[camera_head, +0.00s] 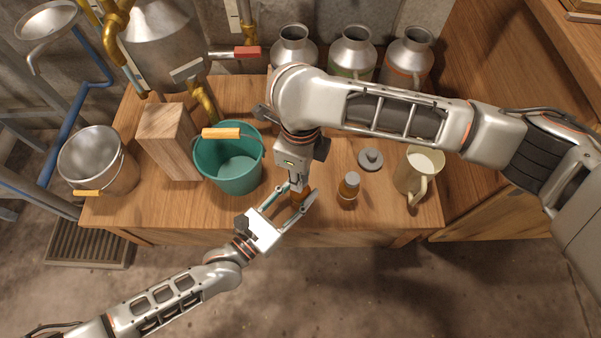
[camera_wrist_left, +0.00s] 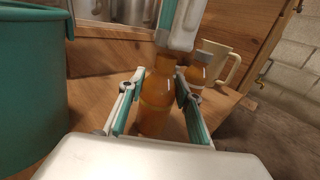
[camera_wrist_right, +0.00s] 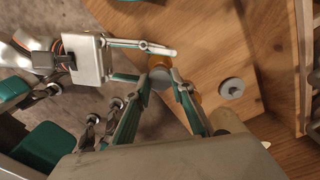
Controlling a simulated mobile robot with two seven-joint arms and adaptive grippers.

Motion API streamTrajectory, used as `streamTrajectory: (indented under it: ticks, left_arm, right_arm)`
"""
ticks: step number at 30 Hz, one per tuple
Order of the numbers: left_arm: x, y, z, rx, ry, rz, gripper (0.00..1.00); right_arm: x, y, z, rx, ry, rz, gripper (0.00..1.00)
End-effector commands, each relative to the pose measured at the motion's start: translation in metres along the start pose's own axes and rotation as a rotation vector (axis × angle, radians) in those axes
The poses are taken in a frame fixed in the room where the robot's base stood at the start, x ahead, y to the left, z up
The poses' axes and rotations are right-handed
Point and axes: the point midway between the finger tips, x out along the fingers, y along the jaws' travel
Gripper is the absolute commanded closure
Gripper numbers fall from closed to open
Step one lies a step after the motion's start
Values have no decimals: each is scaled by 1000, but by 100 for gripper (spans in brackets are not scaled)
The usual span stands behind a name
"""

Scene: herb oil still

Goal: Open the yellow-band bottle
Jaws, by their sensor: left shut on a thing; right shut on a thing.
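An amber bottle (camera_wrist_left: 156,108) stands between the fingers of my left gripper (camera_head: 300,197), near the table's front edge. The left gripper is shut on its body from the side.
A teal bucket (camera_head: 232,170) and a wooden block (camera_head: 170,142) stand left of the grippers. A grey lid (camera_head: 370,159) and a cream mug (camera_head: 418,172) stand to the right. Several metal cans (camera_head: 352,55) line the back. The wooden table (camera_head: 270,218) ends just in front.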

Motion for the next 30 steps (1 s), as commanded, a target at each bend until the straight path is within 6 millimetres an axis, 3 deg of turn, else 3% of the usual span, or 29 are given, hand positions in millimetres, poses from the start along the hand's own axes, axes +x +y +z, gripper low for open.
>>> streamTrajectory:
  ticks: [8,18,26,27,29,30]
  left_arm:
    - [0,0,0,0,0,0,100]
    - [0,0,0,0,0,0,100]
    - [0,0,0,0,0,0,100]
    - [0,0,0,0,0,0,59]
    - [0,0,0,0,0,0,47]
    - [0,0,0,0,0,0,47]
  right_arm:
    - [-3,0,0,0,-1,-1,100]
    - [-38,0,0,-1,0,-1,100]
    - [-40,0,0,0,0,0,100]
    - [-40,0,0,0,0,0,100]
    - [-40,0,0,0,0,0,100]
    - [-40,0,0,0,0,0,100]
